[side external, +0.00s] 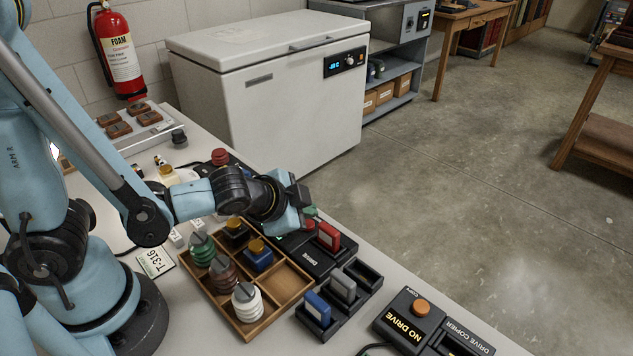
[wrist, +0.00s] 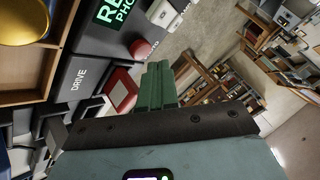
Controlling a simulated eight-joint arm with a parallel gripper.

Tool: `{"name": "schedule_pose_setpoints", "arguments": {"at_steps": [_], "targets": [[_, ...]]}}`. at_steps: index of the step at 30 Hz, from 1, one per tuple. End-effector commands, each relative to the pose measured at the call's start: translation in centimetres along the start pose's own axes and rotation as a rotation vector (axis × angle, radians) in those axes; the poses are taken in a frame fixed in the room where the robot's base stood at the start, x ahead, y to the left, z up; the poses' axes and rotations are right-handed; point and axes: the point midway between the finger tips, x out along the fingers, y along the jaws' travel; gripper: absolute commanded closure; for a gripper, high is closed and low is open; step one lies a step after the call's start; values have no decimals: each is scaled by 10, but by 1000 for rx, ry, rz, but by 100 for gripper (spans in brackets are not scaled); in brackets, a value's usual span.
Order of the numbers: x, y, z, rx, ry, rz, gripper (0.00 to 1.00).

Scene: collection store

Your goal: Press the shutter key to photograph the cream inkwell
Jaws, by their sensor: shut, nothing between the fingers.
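My gripper (side external: 308,211) is shut and empty, its green fingertips low over the console at the bench's far edge. In the wrist view the closed fingertips (wrist: 158,70) point past a round red button (wrist: 140,48), which looks like the shutter key. The button also shows just below the fingertips in the side view (side external: 308,224); I cannot tell whether they touch. A green-lit screen (wrist: 112,10) beside it reads partly "RE" and "PHO". A small cream thing with a yellowish top (side external: 168,174), likely the cream inkwell, stands behind my forearm, partly hidden.
A wooden tray (side external: 262,330) holds ribbed and gold-topped pieces; its right compartment is empty. A red drive (side external: 328,236) stands in a slot close to my fingertips; grey (side external: 343,287) and blue (side external: 317,308) drives stand in a rack. Another red button (side external: 220,157) is behind my wrist.

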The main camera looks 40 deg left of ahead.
Motion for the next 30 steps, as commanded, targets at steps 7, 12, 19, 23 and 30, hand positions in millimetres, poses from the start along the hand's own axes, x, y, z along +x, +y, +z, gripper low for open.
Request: {"name": "schedule_pose_setpoints", "arguments": {"at_steps": [7, 12, 19, 23, 30], "targets": [[-10, -8, -8, 0, 0, 0, 100], [-21, -15, -14, 0, 0, 0, 100], [-33, -24, -24, 0, 0, 0, 100], [-35, -25, -25, 0, 0, 0, 100], [-35, -25, -25, 0, 0, 0, 100]]}}
